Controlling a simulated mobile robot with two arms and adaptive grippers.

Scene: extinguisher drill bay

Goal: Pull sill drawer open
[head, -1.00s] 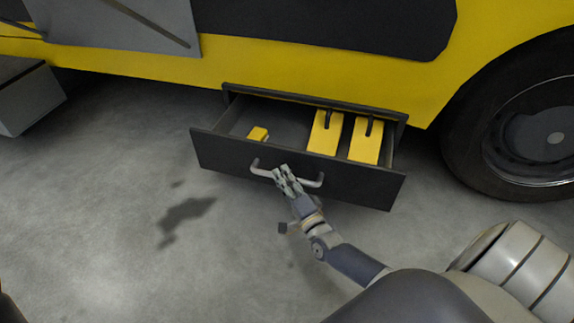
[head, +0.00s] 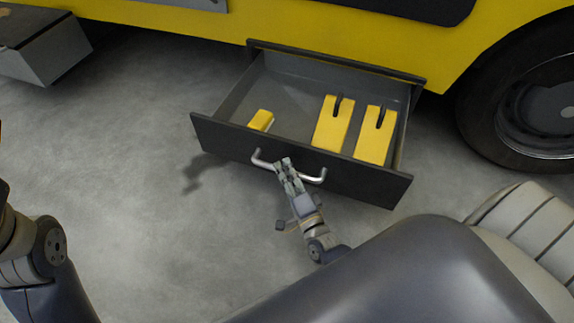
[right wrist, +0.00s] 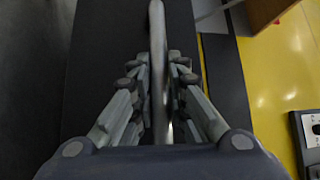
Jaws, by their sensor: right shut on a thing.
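The sill drawer (head: 350,180) is a dark box under the yellow vehicle side and stands well out from it, open at the top. Its pale bar handle (head: 264,163) is on the front panel. My right gripper (head: 282,166) is shut on the middle of that handle. In the right wrist view the handle (right wrist: 157,60) runs between the two fingers of the right gripper (right wrist: 159,85). My left arm shows at the left edge of the head view, but its gripper is out of the picture.
Inside the drawer lie two yellow slotted blocks (head: 333,125) (head: 375,137) and a smaller yellow piece (head: 261,120). A black wheel (head: 530,115) stands to the right. A grey step box (head: 45,52) is at the upper left. The concrete floor (head: 130,190) left of the drawer is clear.

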